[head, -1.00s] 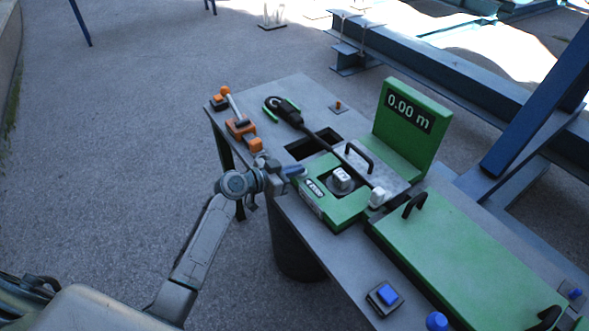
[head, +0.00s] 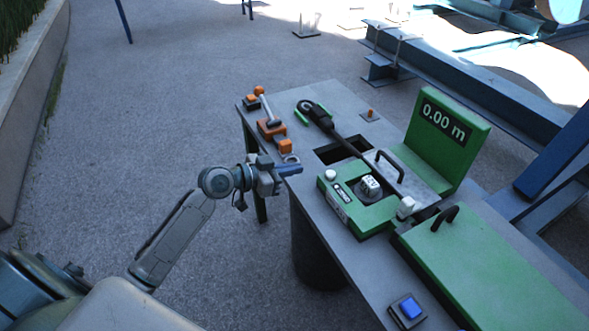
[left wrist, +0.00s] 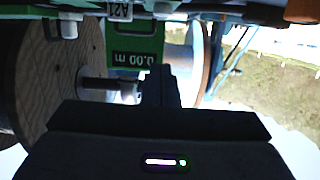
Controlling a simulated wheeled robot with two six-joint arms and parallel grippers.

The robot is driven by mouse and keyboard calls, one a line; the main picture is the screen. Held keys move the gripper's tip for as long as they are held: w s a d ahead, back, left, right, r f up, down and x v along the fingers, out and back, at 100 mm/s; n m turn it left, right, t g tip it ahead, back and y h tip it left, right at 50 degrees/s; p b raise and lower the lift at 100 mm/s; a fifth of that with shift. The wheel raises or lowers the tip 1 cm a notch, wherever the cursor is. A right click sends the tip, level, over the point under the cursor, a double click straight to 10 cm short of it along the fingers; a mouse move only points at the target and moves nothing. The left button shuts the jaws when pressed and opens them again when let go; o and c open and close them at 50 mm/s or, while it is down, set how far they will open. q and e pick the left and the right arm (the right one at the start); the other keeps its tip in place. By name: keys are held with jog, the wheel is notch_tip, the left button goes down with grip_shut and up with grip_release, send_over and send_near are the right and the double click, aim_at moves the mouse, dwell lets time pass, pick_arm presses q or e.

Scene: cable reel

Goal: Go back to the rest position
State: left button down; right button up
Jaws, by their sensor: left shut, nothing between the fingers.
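My left gripper (head: 290,170) is shut and empty. In the head view it hangs at the near left edge of the grey workbench (head: 345,225), just left of the green device with a white knob (head: 368,187). In the left wrist view the dark closed fingers (left wrist: 161,88) show at the middle, with nothing between them. My right gripper is not in view.
Open paving (head: 180,100) lies to the left. A wooden reel (left wrist: 60,75) shows in the left wrist view.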

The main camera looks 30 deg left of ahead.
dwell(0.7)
pick_arm(q)
jog(key=s+a+f+n+g+y, duration=0.1)
jog(key=a+f+n+y, duration=0.25)
jog(key=f, duration=0.75)
jog(key=a+f+n+y, duration=0.2)
jog(key=a+f, duration=0.2)
jog(key=f, duration=0.7)
jog(key=s+a+f+n+g+y, duration=0.1)
jog(key=s+f+g, duration=0.1)
jog(key=s+f, duration=0.45)
jog(key=s+a+f+n+g+y, duration=0.1)
jog(key=s+a+f+y, duration=0.15)
jog(key=f, duration=0.75)
jog(key=s+d+f+g, duration=0.2)
jog(key=s+f+g, duration=0.2)
jog(key=s+f, duration=1.4)
jog(key=s+d+f+g, duration=0.1)
jog(key=s+d+f, duration=0.1)
jog(key=s, duration=0.8)
jog(key=s+d+f+g+y, duration=0.1)
jog(key=s+f, duration=0.3)
jog(key=s, duration=0.7)
jog(key=shift+d+f+g, duration=0.25)
jog(key=shift+d+g, duration=0.25)
jog(key=shift+d, duration=0.2)
jog(key=shift+w, duration=0.1)
